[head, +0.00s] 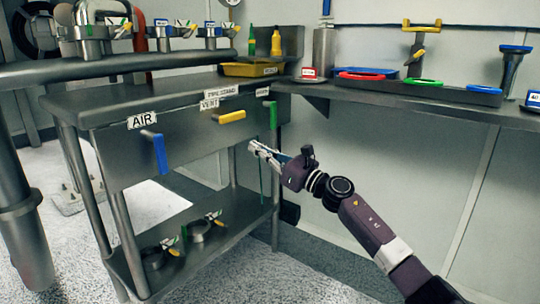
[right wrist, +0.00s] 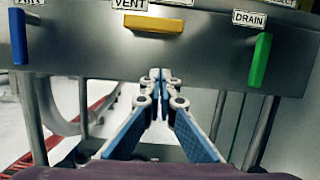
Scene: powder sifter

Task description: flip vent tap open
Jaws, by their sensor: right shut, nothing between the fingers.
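The vent tap has a yellow handle (head: 232,117) lying sideways on the front panel of the steel bench, beside the VENT label (head: 209,104). In the right wrist view the yellow handle (right wrist: 155,24) is level, just under its VENT label (right wrist: 131,4). My right gripper (head: 256,149) is shut and empty, in front of the panel, apart from the handle and lower than it in the picture. Its closed fingertips (right wrist: 159,82) show below the yellow handle in the right wrist view. My left gripper is not in view.
A blue handle (head: 160,154) hangs down near the AIR label (head: 142,121). A green handle (head: 273,115) hangs right of the vent tap; the right wrist view labels it DRAIN (right wrist: 249,18). A yellow tray (head: 245,70) sits on the bench top. The lower shelf (head: 240,222) holds metal parts.

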